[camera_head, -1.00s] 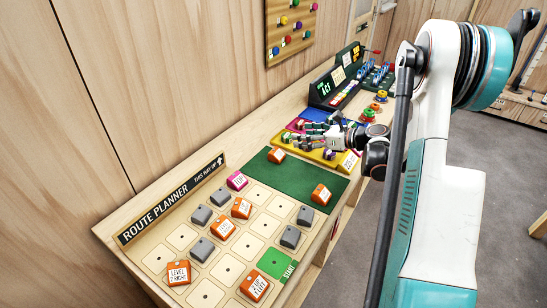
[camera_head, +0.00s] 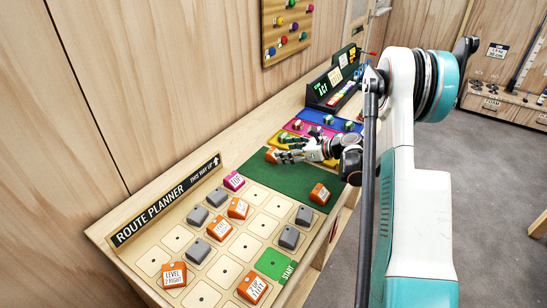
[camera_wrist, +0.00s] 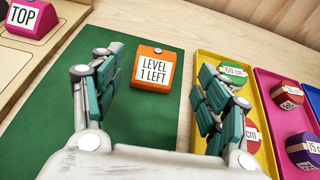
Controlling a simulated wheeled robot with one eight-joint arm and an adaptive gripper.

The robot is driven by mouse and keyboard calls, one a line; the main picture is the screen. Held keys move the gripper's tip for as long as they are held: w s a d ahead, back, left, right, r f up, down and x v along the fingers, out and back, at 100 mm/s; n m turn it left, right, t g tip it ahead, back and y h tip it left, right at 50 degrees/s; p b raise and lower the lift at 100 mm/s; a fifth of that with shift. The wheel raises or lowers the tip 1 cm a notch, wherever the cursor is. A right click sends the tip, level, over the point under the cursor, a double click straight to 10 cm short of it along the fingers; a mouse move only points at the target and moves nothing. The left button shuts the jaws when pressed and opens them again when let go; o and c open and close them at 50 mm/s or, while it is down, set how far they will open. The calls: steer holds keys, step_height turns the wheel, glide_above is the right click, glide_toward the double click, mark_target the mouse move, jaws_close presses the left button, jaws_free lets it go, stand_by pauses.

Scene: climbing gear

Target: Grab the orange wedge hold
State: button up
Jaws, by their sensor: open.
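An orange wedge hold (camera_wrist: 152,68) labelled "LEVEL 1 LEFT" lies on the green mat (camera_wrist: 60,110) in the wrist view. It is ahead of and between my gripper's (camera_wrist: 160,64) spread fingers, with nothing held. In the head view my gripper (camera_head: 282,154) is over the far end of the green mat (camera_head: 290,178), beside this orange hold (camera_head: 271,156), which the fingers partly cover. Another orange hold (camera_head: 320,194) lies at the mat's near right corner. More orange holds, such as "LEVEL 2 RIGHT" (camera_head: 173,275), sit on the route planner board.
The route planner board (camera_head: 228,270) carries grey holds (camera_head: 197,215) and a magenta "TOP" hold (camera_head: 234,181). To the right in the wrist view are a yellow tray (camera_wrist: 203,59) and a magenta tray (camera_wrist: 262,76) with labelled holds. The wooden wall borders the bench.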

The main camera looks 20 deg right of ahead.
steer(key=b+x, duration=0.2)
steer(key=x, duration=0.3)
steer(key=shift+s+a+f, duration=0.1)
steer(key=shift+s, duration=0.15)
steer(key=shift+c, duration=0.3)
steer(key=c, duration=1.1)
